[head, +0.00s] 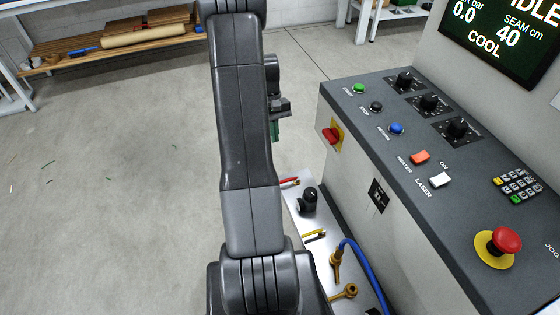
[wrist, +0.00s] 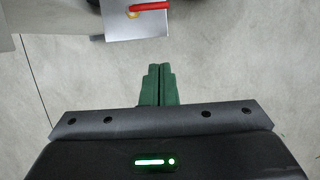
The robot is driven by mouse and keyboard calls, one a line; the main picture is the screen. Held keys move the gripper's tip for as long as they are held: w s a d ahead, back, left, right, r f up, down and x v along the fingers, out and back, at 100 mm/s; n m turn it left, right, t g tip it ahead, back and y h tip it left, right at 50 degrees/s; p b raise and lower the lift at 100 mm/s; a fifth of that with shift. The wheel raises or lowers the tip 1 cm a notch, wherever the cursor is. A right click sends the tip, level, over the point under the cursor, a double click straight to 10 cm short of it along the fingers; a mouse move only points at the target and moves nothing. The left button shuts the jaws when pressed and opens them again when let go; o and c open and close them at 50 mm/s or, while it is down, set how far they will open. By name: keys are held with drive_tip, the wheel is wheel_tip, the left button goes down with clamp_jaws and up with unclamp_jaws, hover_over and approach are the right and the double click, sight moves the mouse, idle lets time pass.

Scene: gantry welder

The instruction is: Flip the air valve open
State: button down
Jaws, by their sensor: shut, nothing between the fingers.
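A silver plate (head: 325,262) at the side of the console carries a red lever (head: 290,182), a black knob (head: 308,200) and a yellow lever (head: 314,235). I cannot tell from labels which lever is the air valve. In the head view my gripper (head: 276,130) is partly hidden behind my arm.
The grey console (head: 385,135) stands at the right with knobs, buttons and a red emergency stop (head: 498,242). A blue hose (head: 362,262) and brass fittings (head: 337,262) are beside the yellow lever. The screen (head: 505,40) reads 0.0 bar.

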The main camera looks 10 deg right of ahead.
drive_tip(key=shift+s+d+f, duration=0.2)
drive_tip(key=shift+s+f, duration=0.9)
drive_tip(key=shift+f, duration=0.6)
drive_tip(key=shift+s+d+f, duration=0.25)
drive_tip(key=shift+s+f, duration=0.9)
drive_tip(key=shift+f, duration=0.5)
drive_tip(key=shift+s+d+f, duration=0.2)
drive_tip(key=shift+s+f, duration=0.9)
drive_tip(key=shift+f, duration=0.6)
